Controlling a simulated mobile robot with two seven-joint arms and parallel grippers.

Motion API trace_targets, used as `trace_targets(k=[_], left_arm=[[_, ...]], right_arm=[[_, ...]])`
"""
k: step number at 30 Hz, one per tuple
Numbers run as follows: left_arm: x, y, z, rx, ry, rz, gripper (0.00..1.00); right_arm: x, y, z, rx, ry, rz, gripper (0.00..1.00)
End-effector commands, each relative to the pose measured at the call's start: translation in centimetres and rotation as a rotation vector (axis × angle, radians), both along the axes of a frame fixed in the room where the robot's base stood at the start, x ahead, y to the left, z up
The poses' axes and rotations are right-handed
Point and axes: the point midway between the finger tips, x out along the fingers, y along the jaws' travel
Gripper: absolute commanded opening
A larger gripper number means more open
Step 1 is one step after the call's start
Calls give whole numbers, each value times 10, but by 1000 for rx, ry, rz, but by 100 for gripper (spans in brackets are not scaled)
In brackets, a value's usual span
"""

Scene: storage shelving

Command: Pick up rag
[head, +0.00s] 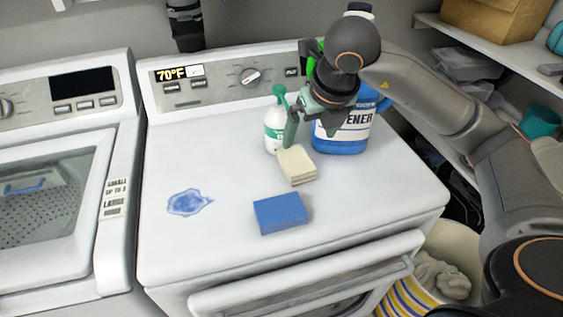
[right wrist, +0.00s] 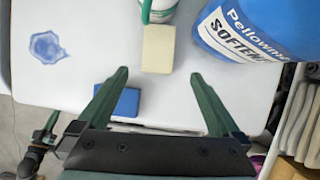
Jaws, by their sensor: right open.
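The rag appears to be the cream folded cloth (head: 298,165) lying on the white dryer top, in front of a white bottle. It also shows in the right wrist view (right wrist: 158,48), beyond and between the fingertips. My right gripper (head: 312,128) hangs above the back of the dryer top, its fingers pointing down, near the rag. In the right wrist view its two green fingers (right wrist: 159,74) are spread wide with nothing between them. A green-fingered gripper, seemingly my left one (right wrist: 45,135), shows at the lower left of that view; its jaws are unclear.
A blue softener jug (head: 342,135) stands right behind the rag, and the white bottle (head: 274,130) touches or nearly touches it. A blue sponge-like block (head: 281,213) lies in front. A blue spill (head: 188,202) marks the left. A striped basket (head: 447,245) stands at right.

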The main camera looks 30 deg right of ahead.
Motion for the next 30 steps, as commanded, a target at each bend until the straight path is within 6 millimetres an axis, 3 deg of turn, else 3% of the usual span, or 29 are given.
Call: trace_targets(k=[9, 17, 24, 30], left_arm=[[0, 0, 3, 0, -1, 0, 0], [0, 0, 6, 0, -1, 0, 0], [0, 0, 14, 0, -1, 0, 0], [0, 0, 14, 0, -1, 0, 0]], right_arm=[[19, -4, -50, -2, 5, -2, 100], [28, -4, -70, -2, 2, 0, 100], [39, -2, -103, 0, 4, 0, 100], [44, -3, -114, -1, 1, 2, 100]])
